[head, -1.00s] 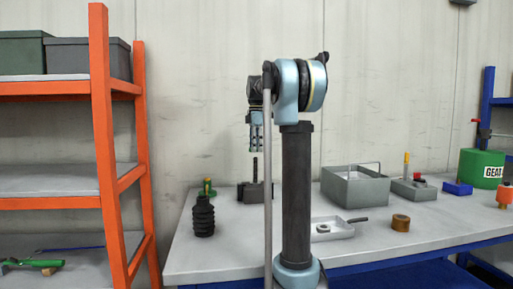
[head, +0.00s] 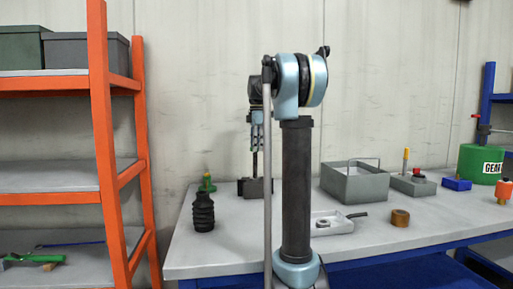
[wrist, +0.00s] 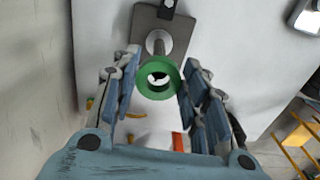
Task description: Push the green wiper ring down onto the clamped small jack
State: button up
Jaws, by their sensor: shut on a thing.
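The green wiper ring (wrist: 145,86) is between the two blue finger pads of my gripper (wrist: 158,80) in the wrist view, and my gripper is shut on it. The small jack (wrist: 159,46) stands on a dark grey block (wrist: 178,30), and its spindle runs toward the ring. I cannot tell whether the spindle tip is inside the ring's hole. In the head view my gripper (head: 257,142) points down above the jack's thin dark rod (head: 255,164) and the dark block (head: 262,187). The ring cannot be made out there.
A grey bin (head: 354,186), a shallow tray (head: 334,226) and a brass ring (head: 400,218) are to the right. An orange shelf (head: 103,150) stands at the left.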

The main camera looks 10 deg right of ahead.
aim_at(257, 177)
jog(key=shift+f, duration=6.25)
dwell(0.9)
jog(key=o, duration=0.9)
jog(key=shift+o, duration=0.2)
jog(key=shift+r, duration=0.1)
